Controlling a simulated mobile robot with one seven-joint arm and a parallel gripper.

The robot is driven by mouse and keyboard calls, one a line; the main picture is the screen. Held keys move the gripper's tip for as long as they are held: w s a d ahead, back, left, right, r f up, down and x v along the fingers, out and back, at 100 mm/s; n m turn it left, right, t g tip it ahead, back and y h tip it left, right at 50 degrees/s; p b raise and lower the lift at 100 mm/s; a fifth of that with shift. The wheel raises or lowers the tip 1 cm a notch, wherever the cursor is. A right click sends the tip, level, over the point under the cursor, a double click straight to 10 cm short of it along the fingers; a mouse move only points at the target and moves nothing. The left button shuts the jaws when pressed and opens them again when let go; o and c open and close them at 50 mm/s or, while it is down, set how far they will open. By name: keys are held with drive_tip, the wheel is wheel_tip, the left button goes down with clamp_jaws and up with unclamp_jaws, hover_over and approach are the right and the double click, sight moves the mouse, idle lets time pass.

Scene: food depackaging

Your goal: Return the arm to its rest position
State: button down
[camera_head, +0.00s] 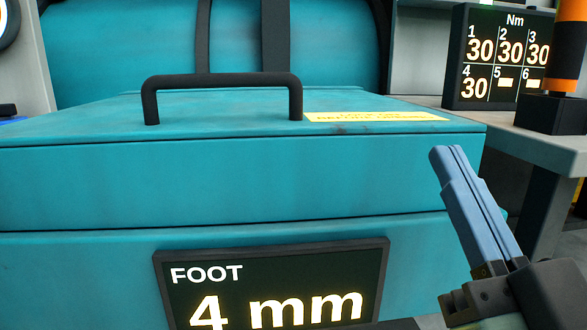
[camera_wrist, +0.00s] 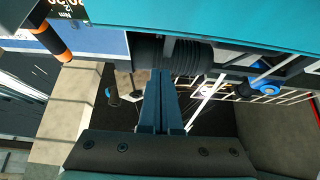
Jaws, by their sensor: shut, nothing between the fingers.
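My gripper (camera_head: 450,160) shows at the lower right of the head view, its blue fingers pointing up and to the left. The fingers are together with nothing between them. In the wrist view the gripper (camera_wrist: 160,78) is at the middle, its two fingers side by side and empty. It is in front of the right part of a teal machine (camera_head: 80,185); I cannot tell the exact gap. The rest of my arm is mostly out of the head view.
The teal machine has a black handle (camera_head: 222,80) on its lid, a yellow label (camera_head: 375,117) and a "FOOT 4 mm" display (camera_head: 275,285). At the right, a grey table (camera_head: 545,150) bears a torque display (camera_head: 500,58) and an orange-and-black post (camera_head: 567,45). The wrist view shows a white wire rack (camera_wrist: 285,95).

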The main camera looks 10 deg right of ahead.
drive_tip(key=s+a+r+t+p, duration=0.1)
drive_tip(key=a+r+t+p, duration=0.2)
drive_tip(key=a+r+p, duration=1.15)
wheel_tip(320, 180, up, 44)
drive_tip(key=a+p, duration=0.1)
drive_tip(key=p, duration=3.1)
drive_tip(key=shift+a+f, duration=0.15)
drive_tip(key=shift+a, duration=0.15)
drive_tip(key=shift+w, duration=0.1)
